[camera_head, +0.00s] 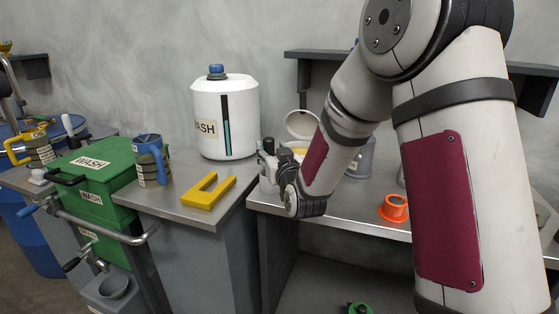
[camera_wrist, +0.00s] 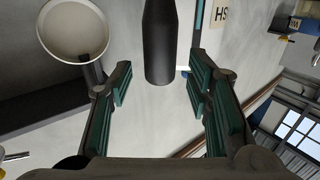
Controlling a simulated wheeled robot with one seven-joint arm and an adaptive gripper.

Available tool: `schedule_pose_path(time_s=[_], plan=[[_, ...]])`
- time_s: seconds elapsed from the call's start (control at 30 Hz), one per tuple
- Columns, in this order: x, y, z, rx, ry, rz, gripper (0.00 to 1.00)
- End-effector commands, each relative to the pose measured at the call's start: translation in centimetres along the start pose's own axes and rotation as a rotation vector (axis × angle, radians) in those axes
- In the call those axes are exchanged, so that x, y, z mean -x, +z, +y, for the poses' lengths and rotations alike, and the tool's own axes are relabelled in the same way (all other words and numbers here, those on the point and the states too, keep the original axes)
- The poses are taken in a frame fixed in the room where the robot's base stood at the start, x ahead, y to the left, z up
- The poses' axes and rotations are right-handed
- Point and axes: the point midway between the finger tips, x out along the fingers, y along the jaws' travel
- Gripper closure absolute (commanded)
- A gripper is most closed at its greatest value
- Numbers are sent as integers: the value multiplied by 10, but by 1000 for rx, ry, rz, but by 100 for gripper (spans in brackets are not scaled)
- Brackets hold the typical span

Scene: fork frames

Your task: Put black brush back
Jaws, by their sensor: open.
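My gripper (camera_head: 268,160) is open beside the white wash tank, over the front edge of the counters. In the wrist view its teal-padded fingers (camera_wrist: 158,82) are spread apart. A smooth dark rod-like piece (camera_wrist: 159,42) reaches down between them from the top edge; it looks like a black handle, but I cannot tell whether it is the brush. The fingers do not visibly close on it.
A white wash tank (camera_head: 226,118) stands left of my gripper. An orange ring (camera_head: 394,207) lies on the right counter. A shelf (camera_head: 300,54) hangs behind.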

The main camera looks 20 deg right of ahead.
Motion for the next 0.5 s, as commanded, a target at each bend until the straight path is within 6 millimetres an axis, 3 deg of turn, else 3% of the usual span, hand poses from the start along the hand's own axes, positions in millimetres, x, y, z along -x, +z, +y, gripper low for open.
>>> schedule_pose_path(time_s=[0.2,0.5], plan=[[47,0,0,1,0,-2,55],[81,0,0,0,0,0,55]])
